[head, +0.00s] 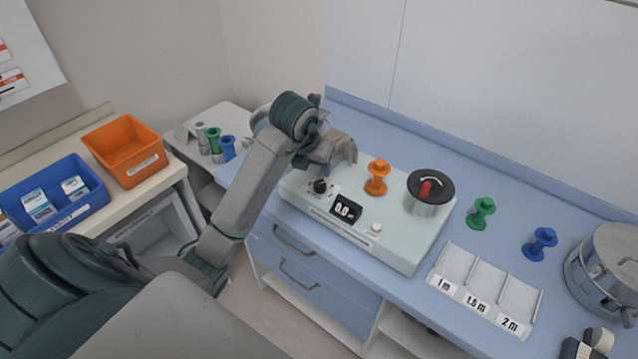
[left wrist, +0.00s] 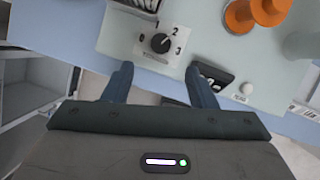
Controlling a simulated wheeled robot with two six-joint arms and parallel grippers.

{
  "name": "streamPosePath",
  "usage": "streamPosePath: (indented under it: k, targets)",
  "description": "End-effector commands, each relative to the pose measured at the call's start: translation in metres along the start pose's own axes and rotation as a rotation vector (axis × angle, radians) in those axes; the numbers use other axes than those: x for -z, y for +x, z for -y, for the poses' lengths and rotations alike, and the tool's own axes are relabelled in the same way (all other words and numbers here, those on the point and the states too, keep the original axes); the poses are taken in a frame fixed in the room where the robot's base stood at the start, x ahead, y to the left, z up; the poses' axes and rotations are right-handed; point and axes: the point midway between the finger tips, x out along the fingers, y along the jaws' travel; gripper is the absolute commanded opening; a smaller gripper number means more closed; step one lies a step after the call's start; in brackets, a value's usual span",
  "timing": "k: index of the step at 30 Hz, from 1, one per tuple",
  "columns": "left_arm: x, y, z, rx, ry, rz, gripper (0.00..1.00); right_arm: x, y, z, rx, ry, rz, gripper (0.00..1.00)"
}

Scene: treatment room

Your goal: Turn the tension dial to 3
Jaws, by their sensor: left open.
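The tension dial is a small black knob (head: 320,186) on a plate at the left of the pale green machine (head: 401,249). In the left wrist view the knob (left wrist: 160,42) has the numbers 0, 1, 2 and 3 around it. Its pointer seems to face the upper right, near 2, but the exact setting is hard to tell. My left gripper (head: 340,158) is above and just behind the dial in the head view. Its fingers (left wrist: 160,82) are open and empty, with the knob ahead of the gap between them, apart from both. My right gripper is out of view.
The machine also carries an orange spool (head: 376,177), a display (head: 345,210) and a black-topped drum with a red handle (head: 427,188). Green (head: 481,213) and blue (head: 540,243) spools, a labelled tray (head: 487,258) and a metal pot (head: 606,263) stand to the right.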

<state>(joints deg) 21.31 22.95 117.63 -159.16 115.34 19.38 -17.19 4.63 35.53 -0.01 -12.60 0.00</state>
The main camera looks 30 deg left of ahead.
Motion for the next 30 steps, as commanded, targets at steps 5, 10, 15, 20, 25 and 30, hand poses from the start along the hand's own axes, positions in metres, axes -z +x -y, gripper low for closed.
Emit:
streamPosePath:
  k: [5,10,15,20,25,30]
  targets:
    - [0.003,0.028,0.001,0.003,0.0,0.002,0.52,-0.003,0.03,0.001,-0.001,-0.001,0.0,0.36]
    - [0.003,0.049,0.001,0.003,0.001,0.002,0.52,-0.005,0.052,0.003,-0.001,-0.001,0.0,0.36]
    - [0.002,0.073,0.001,0.004,0.001,-0.004,0.52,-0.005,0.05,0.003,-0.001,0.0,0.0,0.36]
    - [0.0,0.09,0.002,0.005,0.002,-0.002,0.52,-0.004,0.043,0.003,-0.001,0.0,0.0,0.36]
    - [0.0,0.099,0.001,0.003,0.002,0.0,0.52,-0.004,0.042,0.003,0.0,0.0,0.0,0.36]
    - [0.0,0.099,0.001,0.003,0.002,0.001,0.52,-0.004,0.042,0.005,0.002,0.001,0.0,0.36]
